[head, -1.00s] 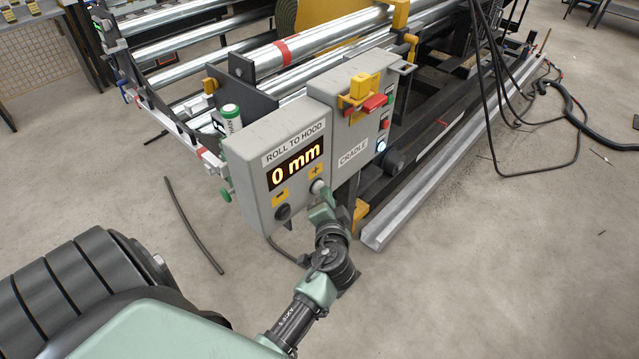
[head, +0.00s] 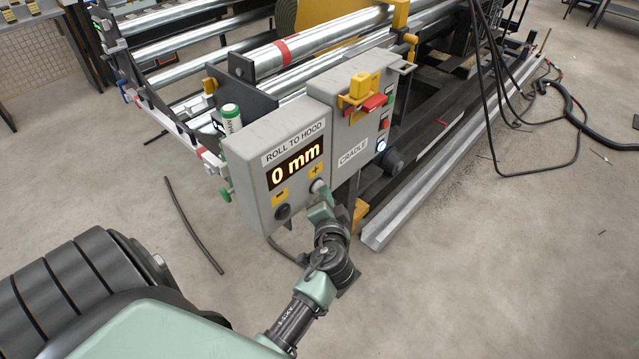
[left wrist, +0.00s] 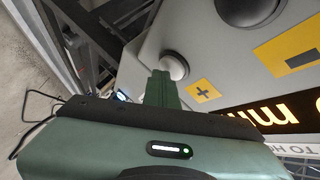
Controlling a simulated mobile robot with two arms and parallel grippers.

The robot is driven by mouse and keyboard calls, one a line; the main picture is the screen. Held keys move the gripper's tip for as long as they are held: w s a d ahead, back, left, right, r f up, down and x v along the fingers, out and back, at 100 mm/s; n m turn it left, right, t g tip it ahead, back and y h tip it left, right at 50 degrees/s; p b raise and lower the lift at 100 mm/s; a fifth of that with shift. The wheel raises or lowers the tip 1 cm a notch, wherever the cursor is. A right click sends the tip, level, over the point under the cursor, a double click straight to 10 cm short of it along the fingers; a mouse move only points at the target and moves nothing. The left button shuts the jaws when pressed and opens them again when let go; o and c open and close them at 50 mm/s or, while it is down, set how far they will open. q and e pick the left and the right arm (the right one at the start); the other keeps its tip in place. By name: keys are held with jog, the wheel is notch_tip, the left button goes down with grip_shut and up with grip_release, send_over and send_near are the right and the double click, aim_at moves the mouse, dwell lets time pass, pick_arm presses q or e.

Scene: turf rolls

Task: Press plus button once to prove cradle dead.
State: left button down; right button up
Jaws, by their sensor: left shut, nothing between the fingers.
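The grey control box (head: 245,150) carries a "ROLL TO HOOD" label and a lit display (head: 297,163) reading "0 mm". Below the display are a dark minus button (head: 283,212) and a pale plus button (head: 318,186), each by a yellow sign. My left gripper (head: 326,197) is shut and empty, its fingertips at the plus button. In the left wrist view the shut fingers (left wrist: 160,88) overlap the pale round plus button (left wrist: 175,65); whether they touch it I cannot tell. The cradle box (head: 350,137) beside it has a lit bluish-white button. My right gripper is not in view.
A yellow and red lockout piece (head: 363,97) sits on the cradle box. Steel rollers (head: 300,50) lie behind the boxes. A metal rail (head: 440,165) runs along the floor at right, with black cables beyond. A dark rod (head: 193,222) lies on open floor at left.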

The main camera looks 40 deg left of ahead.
pick_arm(q)
jog(key=shift+s+d, duration=0.1)
jog(key=shift+d, duration=0.55)
jog(key=shift+d, duration=0.1)
